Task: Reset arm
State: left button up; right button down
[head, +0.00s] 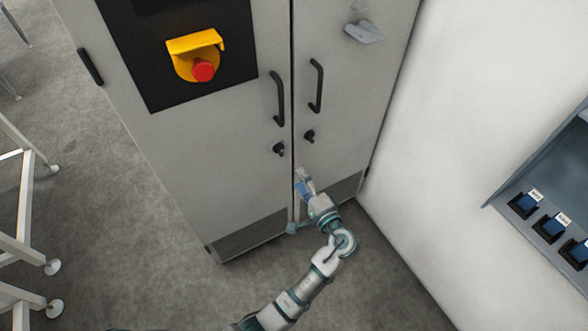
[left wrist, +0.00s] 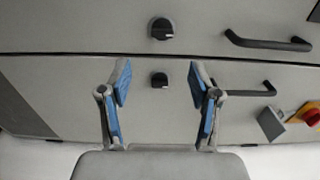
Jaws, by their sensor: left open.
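My left gripper (head: 303,183) is in front of the lower part of a grey two-door cabinet (head: 215,150) in the head view. In the left wrist view my left gripper (left wrist: 160,90) shows two blue-padded fingers spread apart with nothing between them. Beyond the fingers are two black door knobs; one knob (left wrist: 160,80) appears between the fingertips, and another knob (left wrist: 161,28) lies above it. I cannot tell whether the fingers touch the door. My right gripper is in neither view.
A red emergency button (head: 203,70) under a yellow guard (head: 195,42) is on the cabinet's black panel. Two black handles (head: 278,98) (head: 316,86) stick out from the doors. A white wall and a panel of dark switches (head: 523,205) stand at right.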

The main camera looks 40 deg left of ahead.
pick_arm(q)
jog(key=shift+s+d, duration=0.15)
jog(key=shift+d, duration=0.2)
jog(key=shift+f, duration=0.1)
